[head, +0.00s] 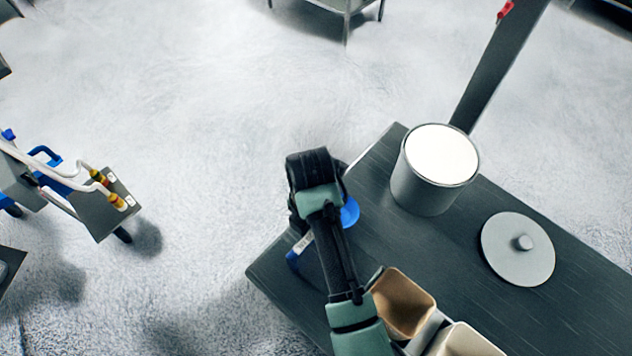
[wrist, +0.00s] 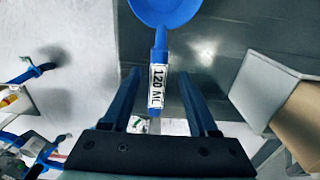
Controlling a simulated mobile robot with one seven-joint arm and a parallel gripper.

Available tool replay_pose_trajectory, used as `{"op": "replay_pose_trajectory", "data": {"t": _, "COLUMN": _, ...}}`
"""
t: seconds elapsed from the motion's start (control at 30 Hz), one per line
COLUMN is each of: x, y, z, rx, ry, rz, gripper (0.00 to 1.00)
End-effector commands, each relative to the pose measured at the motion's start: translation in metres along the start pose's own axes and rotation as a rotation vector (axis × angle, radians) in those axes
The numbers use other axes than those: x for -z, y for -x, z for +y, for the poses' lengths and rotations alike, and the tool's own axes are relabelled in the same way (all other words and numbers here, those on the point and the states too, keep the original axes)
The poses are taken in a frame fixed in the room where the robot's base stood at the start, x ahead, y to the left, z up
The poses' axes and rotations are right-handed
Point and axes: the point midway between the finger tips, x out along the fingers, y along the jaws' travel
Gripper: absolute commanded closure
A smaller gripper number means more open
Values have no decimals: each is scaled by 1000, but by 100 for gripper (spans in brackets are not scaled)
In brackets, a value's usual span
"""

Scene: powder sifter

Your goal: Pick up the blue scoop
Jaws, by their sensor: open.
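The blue scoop lies on the dark table; in the head view its bowl (head: 350,212) shows to the right of my gripper and its handle end (head: 293,258) to the left. The arm hides the middle of the scoop there. In the wrist view the blue scoop (wrist: 166,12) has its bowl at the top and a handle with a white "120 ML" label pointing down toward me. My gripper (wrist: 168,90) is open, with one finger on each side of the handle and gaps between. I cannot tell the height of the fingertips above the table.
A grey can filled with white powder (head: 436,165) stands at the table's back. A round grey lid (head: 517,249) lies to its right. The dark table (head: 380,245) has clear room around the scoop's bowl.

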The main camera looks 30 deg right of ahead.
Motion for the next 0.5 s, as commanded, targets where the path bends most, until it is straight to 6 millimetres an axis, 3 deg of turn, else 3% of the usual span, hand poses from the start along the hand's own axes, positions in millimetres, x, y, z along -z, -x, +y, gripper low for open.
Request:
{"op": "replay_pose_trajectory", "data": {"t": 0.2, "x": 0, "y": -27, "z": 2, "rx": 2, "ry": -1, "rz": 1, "gripper": 40}}
{"op": "replay_pose_trajectory", "data": {"t": 0.5, "x": 0, "y": -32, "z": 2, "rx": -1, "ry": 0, "rz": -1, "gripper": 40}}
